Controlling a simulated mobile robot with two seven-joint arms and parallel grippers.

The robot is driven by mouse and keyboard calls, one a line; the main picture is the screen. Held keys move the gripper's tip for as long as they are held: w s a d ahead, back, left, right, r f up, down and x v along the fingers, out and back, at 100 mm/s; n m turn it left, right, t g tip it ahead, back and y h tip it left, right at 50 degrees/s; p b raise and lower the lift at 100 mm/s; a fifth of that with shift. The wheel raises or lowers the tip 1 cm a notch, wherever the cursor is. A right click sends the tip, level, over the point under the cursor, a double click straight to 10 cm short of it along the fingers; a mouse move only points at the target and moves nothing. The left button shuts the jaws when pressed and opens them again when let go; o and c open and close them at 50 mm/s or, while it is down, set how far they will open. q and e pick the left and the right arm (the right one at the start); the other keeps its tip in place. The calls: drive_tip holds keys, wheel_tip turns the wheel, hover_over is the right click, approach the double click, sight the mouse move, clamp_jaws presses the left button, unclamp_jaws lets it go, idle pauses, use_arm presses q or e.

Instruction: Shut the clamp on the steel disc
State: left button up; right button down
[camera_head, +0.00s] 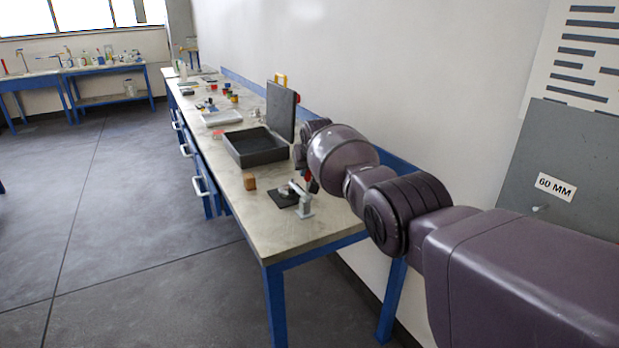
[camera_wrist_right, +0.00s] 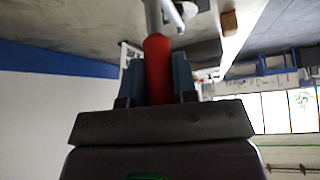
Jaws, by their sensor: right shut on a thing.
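The clamp (camera_head: 305,208) is a light metal toggle clamp with a red handle, standing by a dark plate (camera_head: 283,198) near the front end of the bench. My right gripper (camera_wrist_right: 157,75) is shut on the clamp's red handle (camera_wrist_right: 157,60), one finger on each side. In the head view my own arm partly hides that gripper. A small pale round piece, perhaps the steel disc (camera_wrist_right: 187,9), shows beside the clamp's metal arm in the right wrist view. I cannot tell whether the clamp touches it. My left gripper is not in view.
A wooden block (camera_head: 249,181) stands left of the dark plate. Behind it is a black box (camera_head: 257,150) with its lid (camera_head: 281,112) raised. A white tray (camera_head: 222,118) and small items lie farther back. The bench's front corner (camera_head: 285,238) is bare.

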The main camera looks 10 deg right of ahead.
drive_tip(key=shift+w+f+g+b, duration=0.2)
drive_tip(key=shift+g+b, duration=0.1)
drive_tip(key=shift+b, duration=0.15)
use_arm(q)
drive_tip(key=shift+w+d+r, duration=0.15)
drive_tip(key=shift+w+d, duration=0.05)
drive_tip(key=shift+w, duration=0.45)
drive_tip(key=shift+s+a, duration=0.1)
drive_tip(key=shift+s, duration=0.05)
use_arm(e)
drive_tip(key=shift+r, duration=0.15)
drive_tip(key=c, duration=0.9)
unclamp_jaws()
drive_tip(key=shift+a, duration=0.1)
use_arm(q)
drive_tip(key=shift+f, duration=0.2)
use_arm(e)
drive_tip(key=shift+s+r+p, duration=0.1)
drive_tip(key=shift+r+p, duration=0.25)
drive_tip(key=shift+r, duration=0.1)
use_arm(q)
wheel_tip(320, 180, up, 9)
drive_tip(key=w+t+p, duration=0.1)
drive_tip(key=p, duration=0.6)
use_arm(e)
drive_tip(key=v, duration=1)
